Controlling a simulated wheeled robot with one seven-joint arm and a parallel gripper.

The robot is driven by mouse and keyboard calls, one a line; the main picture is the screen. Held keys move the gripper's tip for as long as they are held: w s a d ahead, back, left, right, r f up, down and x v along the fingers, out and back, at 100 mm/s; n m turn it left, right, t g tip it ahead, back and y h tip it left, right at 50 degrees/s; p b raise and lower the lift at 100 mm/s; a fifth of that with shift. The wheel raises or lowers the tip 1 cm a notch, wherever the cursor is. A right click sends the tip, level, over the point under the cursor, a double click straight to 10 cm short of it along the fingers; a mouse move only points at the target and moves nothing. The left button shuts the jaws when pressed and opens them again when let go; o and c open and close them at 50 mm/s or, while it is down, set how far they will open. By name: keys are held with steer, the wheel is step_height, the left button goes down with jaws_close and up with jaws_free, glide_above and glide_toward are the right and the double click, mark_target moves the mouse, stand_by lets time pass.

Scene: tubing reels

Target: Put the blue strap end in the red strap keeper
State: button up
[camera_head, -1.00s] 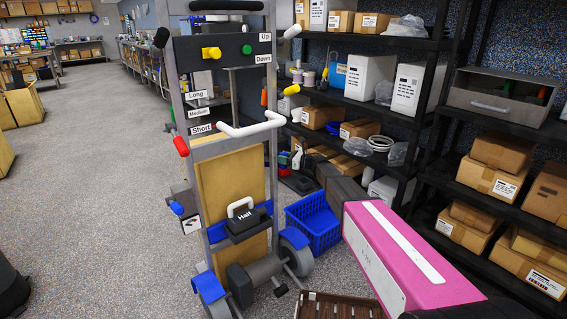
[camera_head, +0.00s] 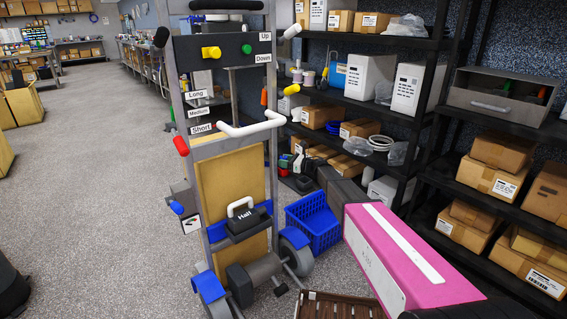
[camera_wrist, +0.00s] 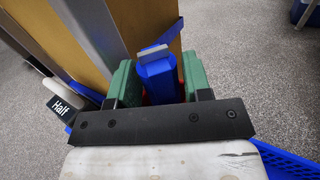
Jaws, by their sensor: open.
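In the wrist view, my gripper (camera_wrist: 157,72) is open, with one green finger on each side of a blue block with a grey plate on its top, which looks like the blue strap end (camera_wrist: 158,86). I cannot tell whether the fingers touch it. Small bits of red show low beside the blue block, mostly hidden; they may be the red strap keeper (camera_wrist: 182,92).
A grey-framed cart (camera_head: 188,130) with a tan board and a black "Half" weight (camera_head: 247,225) stands close left of my arm. A blue basket (camera_head: 313,225) is on the floor beside it. Loaded shelves (camera_head: 430,120) stand behind on the right. Open floor lies left.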

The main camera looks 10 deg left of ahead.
steer(key=d+r+m+t+h, duration=0.1)
steer(key=d+m+t+h, duration=1)
steer(key=d+m, duration=1.2)
steer(key=s+d+f+m+g+h, duration=0.1)
steer(key=s+d+f+m+h, duration=0.1)
steer(key=s+d+m+h, duration=0.35)
steer(key=s+d+f+m+g+h, duration=0.1)
steer(key=s+d+f+m+h, duration=0.15)
steer(key=d+m, duration=0.45)
steer(key=s+d+f+m+g, duration=0.1)
steer(key=s+m+g, duration=0.3)
steer(key=s, duration=0.5)
steer(key=s+d+f+m+g+y, duration=0.1)
steer(key=s+f+m+g, duration=0.3)
steer(key=s, duration=0.5)
steer(key=s+d+f+m+g, duration=0.2)
steer(key=s+m+g, duration=0.2)
steer(key=s+m, duration=0.4)
steer(key=shift+s+f+g, duration=0.25)
steer(key=shift+s+g, duration=0.15)
steer(key=shift+s, duration=0.15)
steer(key=shift+a, duration=0.1)
